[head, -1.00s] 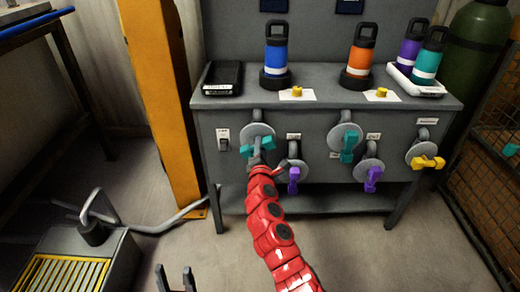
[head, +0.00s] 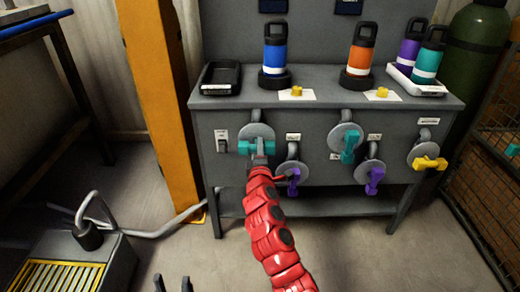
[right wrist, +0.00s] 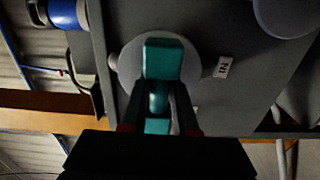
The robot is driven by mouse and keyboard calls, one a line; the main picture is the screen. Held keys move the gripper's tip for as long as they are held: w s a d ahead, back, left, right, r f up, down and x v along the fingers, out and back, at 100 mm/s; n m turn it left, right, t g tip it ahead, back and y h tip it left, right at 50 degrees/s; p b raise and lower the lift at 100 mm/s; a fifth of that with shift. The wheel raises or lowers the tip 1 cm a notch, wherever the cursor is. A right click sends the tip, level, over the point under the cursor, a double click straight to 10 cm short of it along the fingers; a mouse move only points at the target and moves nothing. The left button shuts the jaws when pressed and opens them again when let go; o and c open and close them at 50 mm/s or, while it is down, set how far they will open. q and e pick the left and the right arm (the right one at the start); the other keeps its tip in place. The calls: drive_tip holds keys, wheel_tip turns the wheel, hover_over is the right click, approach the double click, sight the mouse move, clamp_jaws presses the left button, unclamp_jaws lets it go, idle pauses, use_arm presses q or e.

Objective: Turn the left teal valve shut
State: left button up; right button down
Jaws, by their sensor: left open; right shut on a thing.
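The left teal valve (head: 246,147) is on the front of the grey bench, on a round grey plate. Its handle lies about level in the head view. My right gripper (head: 259,158), on the red arm, is shut on the handle's middle. In the right wrist view the teal handle (right wrist: 164,58) runs between the fingers of the right gripper (right wrist: 160,98), which partly hide it. My left gripper (head: 173,285) shows only as two dark, parted fingertips at the bottom edge, empty and away from the bench.
Another teal valve (head: 349,150) is to the right, with its handle upright. Purple valves (head: 294,182) (head: 374,182) sit lower, one close beside my right gripper. A yellow valve (head: 428,163) is at the far right. A light switch (head: 222,143) and a yellow post (head: 160,110) are at the left.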

drive_tip(key=shift+f, duration=0.1)
drive_tip(key=c, duration=0.7)
unclamp_jaws()
drive_tip(key=shift+s, duration=0.5)
drive_tip(key=s+p, duration=0.3)
drive_tip(key=s, duration=1.3)
drive_tip(key=shift+s, duration=0.2)
